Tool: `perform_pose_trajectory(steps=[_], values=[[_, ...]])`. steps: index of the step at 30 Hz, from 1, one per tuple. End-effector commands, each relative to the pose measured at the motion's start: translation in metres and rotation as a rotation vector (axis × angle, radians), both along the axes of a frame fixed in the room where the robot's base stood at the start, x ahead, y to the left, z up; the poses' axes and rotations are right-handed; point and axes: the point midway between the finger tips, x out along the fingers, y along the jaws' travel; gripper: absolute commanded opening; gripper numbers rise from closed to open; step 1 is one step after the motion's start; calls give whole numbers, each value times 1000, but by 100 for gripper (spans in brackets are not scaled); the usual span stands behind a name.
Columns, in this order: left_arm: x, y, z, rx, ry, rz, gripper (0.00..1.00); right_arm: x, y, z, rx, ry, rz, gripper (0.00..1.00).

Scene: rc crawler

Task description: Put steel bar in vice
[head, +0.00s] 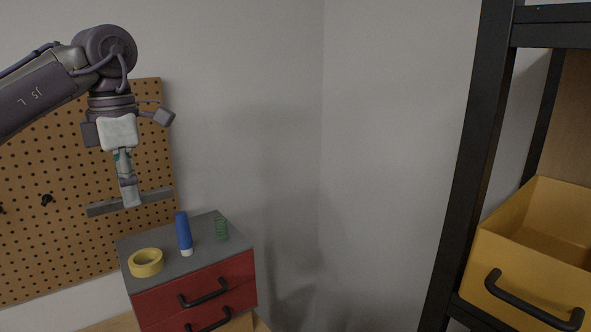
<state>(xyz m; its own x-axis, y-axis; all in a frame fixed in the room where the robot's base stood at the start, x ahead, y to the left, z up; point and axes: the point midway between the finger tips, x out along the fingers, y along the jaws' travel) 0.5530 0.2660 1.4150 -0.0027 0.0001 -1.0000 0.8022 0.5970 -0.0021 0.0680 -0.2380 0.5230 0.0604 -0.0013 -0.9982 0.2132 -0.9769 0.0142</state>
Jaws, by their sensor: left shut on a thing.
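My left gripper (131,200) comes in from the upper left in the head view and points down. It is shut on the steel bar (158,195), a long grey bar gripped near its middle. The bar lies roughly level, sticks out on both sides of the fingers and rises slightly to the right. Bar and gripper appear above the red drawer cabinet, in front of the pegboard. No vice shows in this view. My right gripper is not in view.
The red drawer cabinet (228,270) has a grey top with a yellow tape roll (146,270), a blue tube (184,234) and a green spring-like coil (222,229). A pegboard (50,240) hangs behind. A black shelf frame (470,180) with a yellow bin (500,265) stands at the right.

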Motion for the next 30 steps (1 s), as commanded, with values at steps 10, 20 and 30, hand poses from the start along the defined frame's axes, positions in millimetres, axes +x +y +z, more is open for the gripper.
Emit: perform_pose_trajectory(steps=[10, 20, 30], values=[[-17, -9, -36, -1, 4, -283, 0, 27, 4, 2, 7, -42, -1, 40], [-52, -29, -105, -5, 8, -845, 0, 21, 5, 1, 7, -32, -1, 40], [-101, -57, -203, -8, 2, -1679, 0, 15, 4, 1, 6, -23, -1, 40]])
